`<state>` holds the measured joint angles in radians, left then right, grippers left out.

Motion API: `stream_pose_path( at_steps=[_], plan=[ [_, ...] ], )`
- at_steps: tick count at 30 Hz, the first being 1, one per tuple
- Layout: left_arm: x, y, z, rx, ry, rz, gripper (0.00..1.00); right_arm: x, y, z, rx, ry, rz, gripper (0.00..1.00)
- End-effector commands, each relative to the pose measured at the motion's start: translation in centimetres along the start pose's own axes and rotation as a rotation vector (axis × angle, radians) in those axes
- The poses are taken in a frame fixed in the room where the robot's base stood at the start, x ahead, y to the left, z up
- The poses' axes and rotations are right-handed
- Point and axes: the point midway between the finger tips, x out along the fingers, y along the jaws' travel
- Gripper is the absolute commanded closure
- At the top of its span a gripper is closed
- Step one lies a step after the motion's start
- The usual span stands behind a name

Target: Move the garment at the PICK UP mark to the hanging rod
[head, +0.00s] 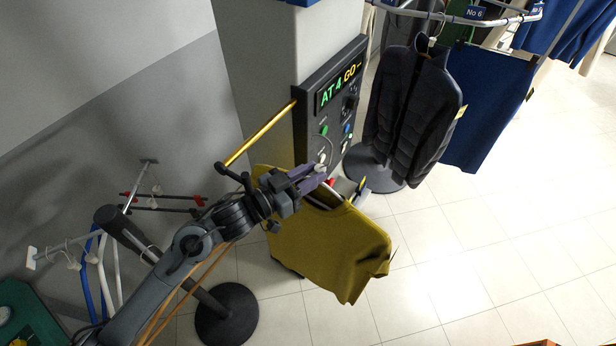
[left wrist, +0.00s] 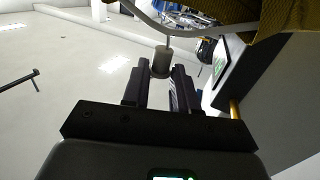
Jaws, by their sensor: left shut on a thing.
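A mustard-yellow garment (head: 340,250) hangs on a hanger from my left gripper (head: 318,172), to the left of the dark jacket. My left gripper is shut on the grey cylindrical grip (left wrist: 162,62) at the top of the hanger (left wrist: 215,29). In the left wrist view, part of the garment (left wrist: 292,14) shows at the top right. A gold rod (head: 262,132) runs from the control panel down to the left, above and behind my gripper. I cannot tell whether the garment touches anything. No PICK UP mark is readable. My right gripper is not in view.
The control panel (head: 328,110) reads "AT 4 GO". A rail (head: 460,20) at the top right carries a dark padded jacket (head: 410,115) and a blue garment (head: 485,105). A round black base (head: 227,314) stands below my arm. Open tiled floor (head: 490,260) lies right.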

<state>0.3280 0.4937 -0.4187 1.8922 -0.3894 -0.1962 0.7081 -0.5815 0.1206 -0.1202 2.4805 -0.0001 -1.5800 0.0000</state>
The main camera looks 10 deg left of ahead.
Motion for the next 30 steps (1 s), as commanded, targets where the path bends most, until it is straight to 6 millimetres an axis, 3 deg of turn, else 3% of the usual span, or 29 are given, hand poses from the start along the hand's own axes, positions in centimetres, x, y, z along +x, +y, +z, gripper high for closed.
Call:
stream_pose_path(
  at_steps=[1,24,30],
  plan=[
    [-0.2,-1.1,-2.1,0.014,0.036,-0.018,1.0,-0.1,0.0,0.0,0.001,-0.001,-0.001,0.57],
    [-2.0,-5.8,-1.5,0.012,0.026,-0.014,1.0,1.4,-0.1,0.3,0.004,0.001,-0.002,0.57],
    [-2.0,-5.7,-1.4,0.009,0.023,-0.012,1.0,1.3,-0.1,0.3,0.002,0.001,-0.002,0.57]
  ],
)
